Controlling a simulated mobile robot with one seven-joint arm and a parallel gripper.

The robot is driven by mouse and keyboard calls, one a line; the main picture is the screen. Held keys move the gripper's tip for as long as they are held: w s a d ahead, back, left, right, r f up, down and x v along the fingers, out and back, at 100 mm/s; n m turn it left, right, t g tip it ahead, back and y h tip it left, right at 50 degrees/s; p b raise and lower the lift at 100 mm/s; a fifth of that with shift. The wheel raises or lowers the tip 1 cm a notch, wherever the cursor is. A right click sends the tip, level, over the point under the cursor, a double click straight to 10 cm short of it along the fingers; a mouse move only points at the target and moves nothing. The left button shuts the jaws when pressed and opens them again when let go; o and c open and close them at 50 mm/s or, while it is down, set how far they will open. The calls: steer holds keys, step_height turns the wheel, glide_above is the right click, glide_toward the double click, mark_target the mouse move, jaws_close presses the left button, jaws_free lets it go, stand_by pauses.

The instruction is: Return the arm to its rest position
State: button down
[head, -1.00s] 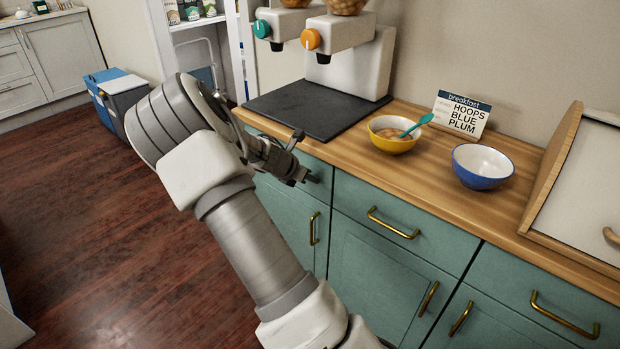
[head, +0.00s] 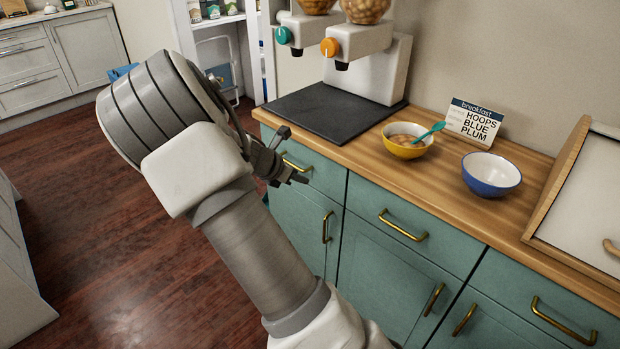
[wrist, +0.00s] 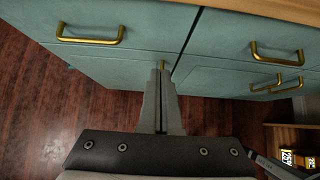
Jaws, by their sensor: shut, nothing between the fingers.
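My gripper (head: 298,180) is in front of the teal drawer fronts, below the edge of the wooden counter. It is empty. In the wrist view my gripper (wrist: 161,72) has its two fingers together, with teal cabinet doors and brass handles beyond them. My arm is folded, with its thick elbow part high at the left of the head view. Part of the gripper is hidden behind the arm in the head view.
On the counter (head: 450,195) stand a yellow bowl (head: 398,148) with a teal spoon (head: 432,131), a blue bowl (head: 491,187), a breakfast card (head: 473,122) and a dispenser (head: 372,65) by a dark mat (head: 325,110). Brass handles (head: 403,226) stick out. The wooden floor (head: 130,260) at left is clear.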

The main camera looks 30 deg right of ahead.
steer(key=shift+s+a+r, duration=0.15)
steer(key=shift+a+r, duration=0.25)
steer(key=s+a+r+m+t+y, duration=0.1)
steer(key=s+a+r+m+y, duration=0.2)
steer(key=s+a+r+m, duration=0.5)
steer(key=s+a+r+m+t+y, duration=0.1)
steer(key=s+a+r+m+y, duration=0.4)
steer(key=s, duration=0.6)
steer(key=s+a+r+m+t+y, duration=0.1)
steer(key=s+a+r+m, duration=0.2)
steer(key=s+r+m, duration=0.45)
step_height(320, 180, up, 14)
steer(key=s+m+p, duration=0.1)
steer(key=s+p, duration=0.1)
steer(key=p, duration=1.4)
steer(key=shift+s+a, duration=0.15)
steer(key=shift+s, duration=0.25)
